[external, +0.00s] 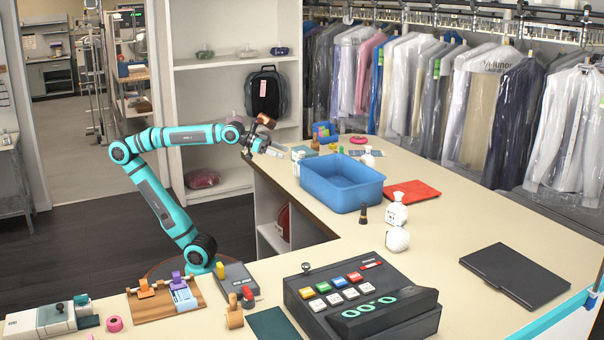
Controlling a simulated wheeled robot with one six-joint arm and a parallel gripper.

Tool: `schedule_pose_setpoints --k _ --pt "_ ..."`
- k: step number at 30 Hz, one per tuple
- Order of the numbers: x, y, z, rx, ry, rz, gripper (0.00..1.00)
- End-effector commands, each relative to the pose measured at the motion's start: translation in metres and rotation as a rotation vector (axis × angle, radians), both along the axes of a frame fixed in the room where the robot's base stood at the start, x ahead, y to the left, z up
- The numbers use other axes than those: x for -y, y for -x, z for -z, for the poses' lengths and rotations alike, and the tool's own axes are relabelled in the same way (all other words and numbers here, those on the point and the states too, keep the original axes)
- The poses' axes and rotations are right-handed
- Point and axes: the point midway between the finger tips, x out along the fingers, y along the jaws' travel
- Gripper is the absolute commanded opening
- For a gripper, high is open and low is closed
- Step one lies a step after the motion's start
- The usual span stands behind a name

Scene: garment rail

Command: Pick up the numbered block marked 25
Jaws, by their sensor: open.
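No block with a readable 25 shows; any such marking is too small or hidden at this distance. My gripper (277,151) is at the end of the outstretched teal arm, by the left edge of the counter's far part. It is open, and I see nothing held in it. A small pale block-like item (301,152) stands on the counter just right of the gripper; its marking cannot be read. Another small dark item (315,143) stands slightly behind it. Whether the fingers touch either one cannot be told.
A blue bin (340,194) stands right of the gripper, with a red folder (411,192) beyond. A small blue tray (325,132) holds coloured items behind. White bottles (397,212), a cash register (362,305) and a black laptop-like slab (515,275) occupy the nearer counter. Bagged garments hang behind.

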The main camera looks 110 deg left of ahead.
Motion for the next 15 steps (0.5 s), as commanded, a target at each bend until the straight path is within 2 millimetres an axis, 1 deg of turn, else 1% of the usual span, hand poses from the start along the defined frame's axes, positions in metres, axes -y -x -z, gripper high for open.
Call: schedule_pose_setpoints --k 1,6,11,15 --pt "-0.01 -0.012 -0.005 -0.036 0.007 -0.021 0.68" --pt "-0.045 -0.044 -0.018 -0.159 0.04 -0.087 0.68" --pt "-0.081 -0.072 -0.026 -0.273 0.078 -0.151 0.68" --pt "-0.115 -0.092 -0.031 -0.372 0.117 -0.206 0.68"
